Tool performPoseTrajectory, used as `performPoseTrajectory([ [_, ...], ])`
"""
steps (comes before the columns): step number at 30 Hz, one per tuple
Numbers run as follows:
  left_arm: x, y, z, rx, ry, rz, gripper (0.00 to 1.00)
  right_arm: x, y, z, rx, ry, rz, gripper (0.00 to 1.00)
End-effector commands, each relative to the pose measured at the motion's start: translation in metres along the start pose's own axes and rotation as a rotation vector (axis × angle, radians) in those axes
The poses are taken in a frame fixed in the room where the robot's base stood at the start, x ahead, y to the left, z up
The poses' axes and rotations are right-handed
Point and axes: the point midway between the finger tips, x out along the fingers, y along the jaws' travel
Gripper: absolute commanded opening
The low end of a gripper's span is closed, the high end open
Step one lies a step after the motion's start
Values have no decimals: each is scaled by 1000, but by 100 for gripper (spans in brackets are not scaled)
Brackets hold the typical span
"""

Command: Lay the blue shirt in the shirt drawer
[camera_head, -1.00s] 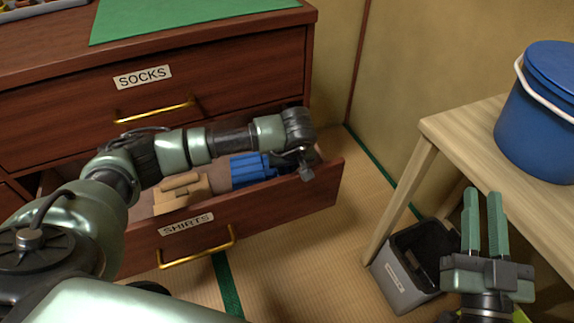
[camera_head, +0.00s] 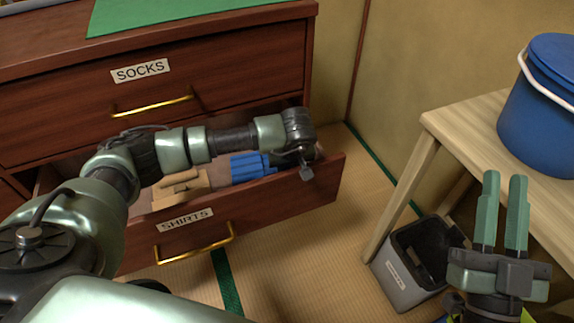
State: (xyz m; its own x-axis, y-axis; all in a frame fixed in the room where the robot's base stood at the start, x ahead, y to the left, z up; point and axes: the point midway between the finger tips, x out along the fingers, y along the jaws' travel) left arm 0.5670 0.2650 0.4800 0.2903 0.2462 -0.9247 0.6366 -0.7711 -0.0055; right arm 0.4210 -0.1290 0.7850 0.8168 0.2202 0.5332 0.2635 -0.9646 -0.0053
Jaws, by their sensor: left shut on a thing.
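The shirt drawer (camera_head: 300,192), labelled SHIRTS, is pulled open below the SOCKS drawer. The blue shirt (camera_head: 248,168), a folded bundle, is inside its right half, behind the front panel. My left gripper (camera_head: 282,160) reaches down into the drawer at the shirt's right end and is shut on it. Its fingertips are mostly hidden by the wrist and the drawer front, so I cannot tell whether the shirt touches the drawer floor. My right gripper (camera_head: 502,212) is open and empty, fingers pointing up, in front of the wooden table.
A tan folded item (camera_head: 180,188) lies in the drawer left of the shirt. A grey bin (camera_head: 400,280) stands on the tatami below the wooden table (camera_head: 455,125). A blue bucket (camera_head: 545,125) is on that table.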

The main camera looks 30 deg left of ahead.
Motion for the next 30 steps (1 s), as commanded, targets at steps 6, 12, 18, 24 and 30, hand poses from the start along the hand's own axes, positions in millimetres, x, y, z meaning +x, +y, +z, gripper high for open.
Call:
performPoseTrajectory([
  [6,3,0,1,0,0,-1,0,0,0,0,0,-1,0,23],
  [12,7,0,3,0,0,-1,0,0,0,0,0,-1,0,23],
  [18,8,0,4,0,0,0,52,0,0,0,0,-1,0,23],
  [24,8,0,3,0,0,0,52,0,0,1,0,-2,0,23],
  [30,-2,0,-2,-1,3,1,52,0,0,1,0,-2,0,23],
])
